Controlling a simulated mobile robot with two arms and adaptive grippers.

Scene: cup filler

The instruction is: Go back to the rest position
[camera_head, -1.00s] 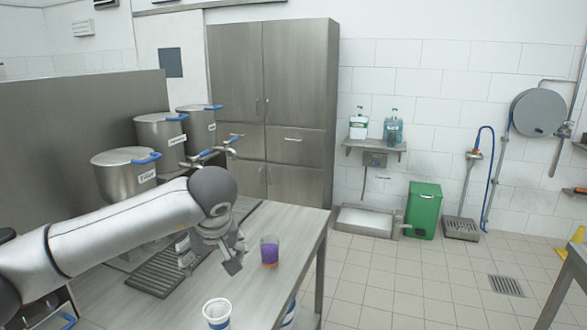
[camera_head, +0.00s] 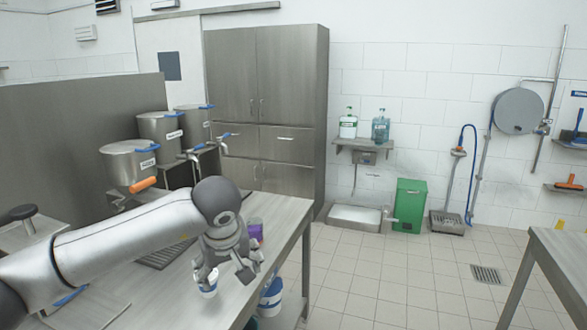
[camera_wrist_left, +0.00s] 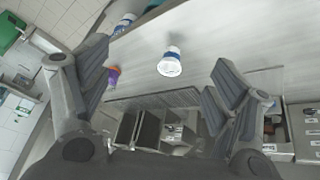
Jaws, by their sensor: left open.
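My left gripper (camera_head: 227,273) is over the steel counter (camera_head: 178,290), open with nothing between its fingers. In the head view it partly covers a white and blue cup (camera_head: 208,286) on the counter. A cup with purple contents (camera_head: 255,230) stands just behind the gripper. In the left wrist view, the white cup (camera_wrist_left: 170,64) shows between the two spread fingers, apart from them. The purple cup (camera_wrist_left: 113,76) is beside the left finger there. My right gripper is not in view.
A drip grate (camera_head: 165,254) lies on the counter. A blue and white container (camera_head: 270,298) is below the counter's edge. Open tiled floor lies to the right, before another table (camera_head: 560,250).

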